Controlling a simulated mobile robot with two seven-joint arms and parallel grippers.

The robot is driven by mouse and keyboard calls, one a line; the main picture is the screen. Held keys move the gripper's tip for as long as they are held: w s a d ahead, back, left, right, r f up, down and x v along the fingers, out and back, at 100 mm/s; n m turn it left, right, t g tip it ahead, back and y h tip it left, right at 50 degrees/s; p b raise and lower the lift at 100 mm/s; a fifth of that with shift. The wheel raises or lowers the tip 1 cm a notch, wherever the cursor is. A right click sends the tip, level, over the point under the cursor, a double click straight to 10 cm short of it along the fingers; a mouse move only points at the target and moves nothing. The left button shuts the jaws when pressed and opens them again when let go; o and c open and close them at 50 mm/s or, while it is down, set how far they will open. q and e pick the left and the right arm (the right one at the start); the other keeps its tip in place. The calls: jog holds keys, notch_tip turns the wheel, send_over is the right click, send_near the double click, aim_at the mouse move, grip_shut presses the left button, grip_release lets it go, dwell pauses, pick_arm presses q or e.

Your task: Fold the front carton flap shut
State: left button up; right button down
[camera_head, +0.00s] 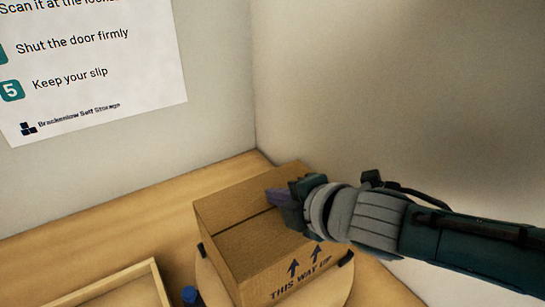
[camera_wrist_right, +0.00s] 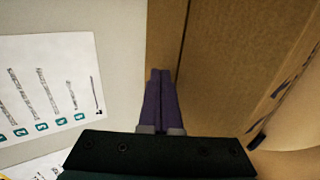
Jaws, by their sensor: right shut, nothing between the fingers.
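The brown cardboard carton (camera_head: 240,240) stands upright on a round wooden disc, with "THIS WAY UP" and two arrows printed on its front face. A dark seam crosses its top between two cardboard panels that look about level; I cannot tell whether either is fully down. My right gripper (camera_head: 272,195) is shut and empty, its purple fingers over the carton's top by the seam. In the right wrist view, its fingertips (camera_wrist_right: 160,72) lie over the cardboard (camera_wrist_right: 225,60), just left of the seam; I cannot tell if they touch. My left gripper is out of view.
The disc (camera_head: 335,290) has dark stops beside the carton. A shallow wooden tray (camera_head: 155,280) and a blue-topped object (camera_head: 189,294) stand left of it. Walls close in behind and at right; a printed sign (camera_head: 90,60) hangs at left. The wooden table (camera_head: 110,235) is clear at back left.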

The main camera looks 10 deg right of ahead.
jog(key=shift+s+d+f, duration=0.25)
jog(key=shift+s+f, duration=0.1)
jog(key=shift+s, duration=0.2)
notch_tip(320, 180, up, 7)
jog(key=p, duration=0.6)
jog(key=shift+w+a+f, duration=0.1)
jog(key=shift+w, duration=0.05)
notch_tip(320, 180, up, 7)
jog(key=p, duration=0.3)
jog(key=m, duration=0.3)
send_over(272, 233)
jog(key=s+m+g+h, duration=0.1)
jog(key=s+m+g, duration=0.1)
jog(key=s+m, duration=0.55)
jog(key=s+d+r+m+g+h+p, duration=0.1)
jog(key=s+d+r+m+g, duration=0.15)
jog(key=s+d+m, duration=0.45)
jog(key=s+d+r+m+g+h+p, duration=0.1)
jog(key=s+d+m+g+h, duration=0.15)
jog(key=s, duration=0.85)
notch_tip(272, 233, up, 31)
jog(key=p, duration=3.1)
jog(key=shift+w+y, duration=0.35)
jog(key=shift+w, duration=0.1)
